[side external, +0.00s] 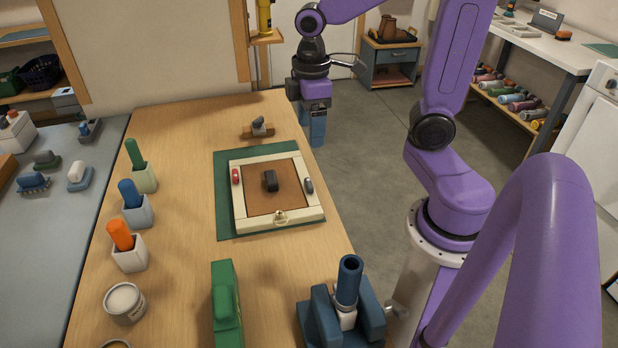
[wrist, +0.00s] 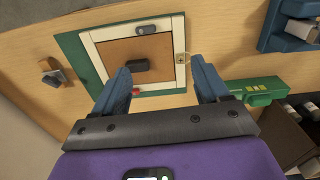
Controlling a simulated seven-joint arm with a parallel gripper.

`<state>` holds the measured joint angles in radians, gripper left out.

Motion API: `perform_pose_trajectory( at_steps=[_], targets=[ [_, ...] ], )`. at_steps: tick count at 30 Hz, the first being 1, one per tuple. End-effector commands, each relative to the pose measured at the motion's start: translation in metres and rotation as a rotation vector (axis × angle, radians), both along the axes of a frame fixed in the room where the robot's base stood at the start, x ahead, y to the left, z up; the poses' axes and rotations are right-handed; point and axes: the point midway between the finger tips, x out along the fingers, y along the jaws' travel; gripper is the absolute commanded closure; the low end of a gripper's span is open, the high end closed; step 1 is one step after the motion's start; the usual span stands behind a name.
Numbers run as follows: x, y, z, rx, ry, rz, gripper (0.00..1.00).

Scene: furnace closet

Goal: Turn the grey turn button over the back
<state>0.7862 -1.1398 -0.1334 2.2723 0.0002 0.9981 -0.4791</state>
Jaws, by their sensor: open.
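The cream frame (side external: 236,213) lies flat on a green mat (side external: 225,218), with a brown back (side external: 290,172) inside it. The grey turn button (side external: 309,186) sits on the frame's right rail and lies along the rail, clear of the back. In the wrist view, the grey turn button (wrist: 146,29) is on the far rail. A red turn button (side external: 235,176) is on the opposite rail. A dark block (side external: 270,181) sits mid-back. My gripper (side external: 316,128) is open and empty, fingers down, beyond the table's right edge; the wrist view shows its spread fingers (wrist: 160,66).
A brass fitting (side external: 280,217) is on the front rail. A wooden block with a grey piece (side external: 259,127) stands behind the mat. A green tool (side external: 226,305) and blue holder (side external: 343,315) stand in front. Several handled tools in holders line the left.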

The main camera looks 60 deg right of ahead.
Motion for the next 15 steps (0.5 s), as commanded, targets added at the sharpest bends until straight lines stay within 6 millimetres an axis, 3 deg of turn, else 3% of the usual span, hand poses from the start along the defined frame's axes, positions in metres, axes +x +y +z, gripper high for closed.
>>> perform_pose_trajectory(
  at_steps=[3, 9, 15],
  targets=[
    [0.013, -0.015, 0.002, -0.001, 0.003, -0.032, 0.26],
    [0.019, -0.025, 0.001, -0.001, 0.006, -0.047, 0.26],
    [0.019, -0.025, -0.019, -0.003, 0.01, -0.047, 0.26]
  ],
)
